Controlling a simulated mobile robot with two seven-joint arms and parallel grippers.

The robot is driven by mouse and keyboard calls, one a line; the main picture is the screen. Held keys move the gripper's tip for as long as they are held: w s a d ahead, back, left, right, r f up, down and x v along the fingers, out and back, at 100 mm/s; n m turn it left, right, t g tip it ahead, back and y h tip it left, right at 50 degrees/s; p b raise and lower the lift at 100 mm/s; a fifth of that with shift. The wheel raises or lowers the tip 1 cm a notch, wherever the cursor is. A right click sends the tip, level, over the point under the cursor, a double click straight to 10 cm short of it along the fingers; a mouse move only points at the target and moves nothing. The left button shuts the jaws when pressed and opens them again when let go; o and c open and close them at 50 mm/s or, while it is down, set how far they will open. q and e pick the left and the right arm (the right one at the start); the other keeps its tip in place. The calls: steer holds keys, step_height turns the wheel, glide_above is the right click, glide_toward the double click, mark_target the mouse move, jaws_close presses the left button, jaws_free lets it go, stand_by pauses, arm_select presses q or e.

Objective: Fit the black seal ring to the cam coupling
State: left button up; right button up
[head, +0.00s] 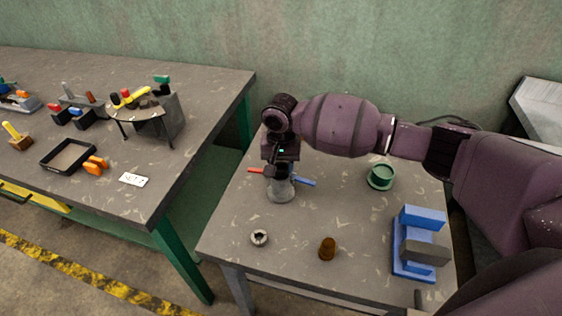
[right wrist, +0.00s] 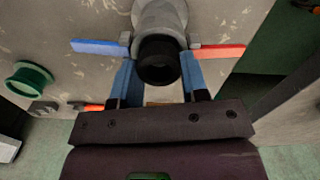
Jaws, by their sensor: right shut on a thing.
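The cam coupling (head: 280,191) is a grey, flared body standing on the near table, with a red lever arm (right wrist: 219,50) and a blue lever arm (right wrist: 99,47) out to opposite sides. The black seal ring (right wrist: 159,61) shows in the right wrist view at the coupling's upper end, in line with its grey body (right wrist: 160,14). My right gripper (head: 281,170) points down over the coupling, its fingers (right wrist: 160,76) shut on the black ring. I cannot tell whether the ring is seated or only held against the coupling. My left gripper is not in view.
A green cup-like part (head: 381,177), a blue and grey fixture (head: 413,262), a brown plug (head: 327,248) and a small metal ring (head: 259,238) stand on this table. The table's front middle is mostly clear. A second table (head: 110,195) at left holds a black tray (head: 48,166) and tools.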

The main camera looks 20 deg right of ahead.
steer(key=shift+f, duration=0.35)
stand_by(0.5)
steer(key=shift+f, duration=0.15)
steer(key=shift+r+p, duration=0.3)
steer(key=shift+p, duration=0.55)
stand_by(0.4)
stand_by(0.6)
steer(key=shift+f, duration=0.25)
steer(key=shift+r+p, duration=0.1)
steer(key=shift+p, duration=0.45)
stand_by(0.3)
steer(key=shift+r+p, duration=0.15)
steer(key=shift+p, duration=0.2)
steer(key=shift+s+f, duration=0.1)
steer(key=shift+f, duration=0.2)
stand_by(1.0)
steer(key=shift+r+p, duration=0.25)
steer(key=shift+p, duration=0.4)
